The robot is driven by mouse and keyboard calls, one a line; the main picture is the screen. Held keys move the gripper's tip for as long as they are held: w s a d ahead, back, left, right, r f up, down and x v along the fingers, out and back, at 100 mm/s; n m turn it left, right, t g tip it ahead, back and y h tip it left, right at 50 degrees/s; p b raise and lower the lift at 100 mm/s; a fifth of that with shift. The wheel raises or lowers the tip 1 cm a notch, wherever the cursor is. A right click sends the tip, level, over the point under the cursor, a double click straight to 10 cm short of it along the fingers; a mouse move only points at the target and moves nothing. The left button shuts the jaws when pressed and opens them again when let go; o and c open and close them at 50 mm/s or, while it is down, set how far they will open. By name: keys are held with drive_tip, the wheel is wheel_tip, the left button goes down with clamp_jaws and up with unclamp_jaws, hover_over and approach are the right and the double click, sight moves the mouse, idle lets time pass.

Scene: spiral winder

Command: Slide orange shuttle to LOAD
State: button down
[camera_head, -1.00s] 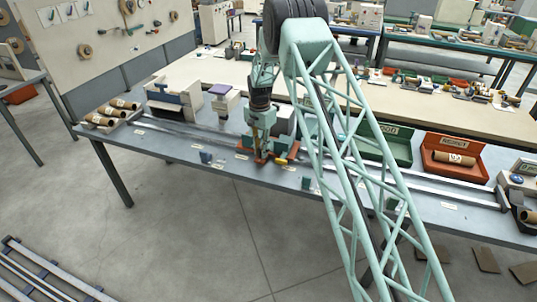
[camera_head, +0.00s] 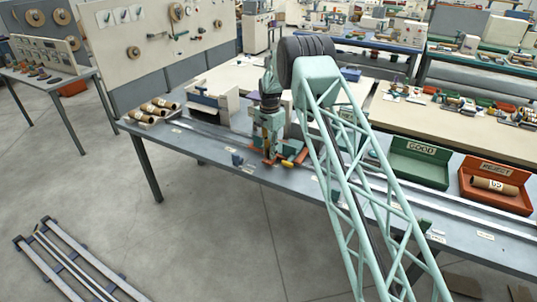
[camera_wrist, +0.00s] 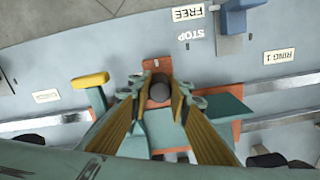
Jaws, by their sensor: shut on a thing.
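The orange shuttle (camera_head: 269,161) sits on the rail along the grey bench, toward the bench's left half. In the wrist view, parts of its orange plate (camera_wrist: 164,65) show around green blocks, with a yellow-ended lever (camera_wrist: 90,80) at its left. My gripper (camera_head: 270,145) points down over the shuttle. In the wrist view, my gripper (camera_wrist: 158,92) is shut on the shuttle's dark round knob (camera_wrist: 158,87), with one finger on each side. The label at left (camera_wrist: 46,96) is too blurred to read.
A metal rail (camera_wrist: 45,122) runs left and right past the shuttle. A small blue block (camera_head: 237,158) stands at the bench front, left of the shuttle. Cardboard tubes (camera_head: 160,107) lie at the bench's left end. A green GOOD bin (camera_head: 420,160) and a red bin (camera_head: 497,187) stand right.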

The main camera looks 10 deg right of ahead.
drive_tip(key=c, duration=2.4)
unclamp_jaws()
drive_tip(key=shift+r, duration=0.15)
drive_tip(key=shift+r, duration=5.85)
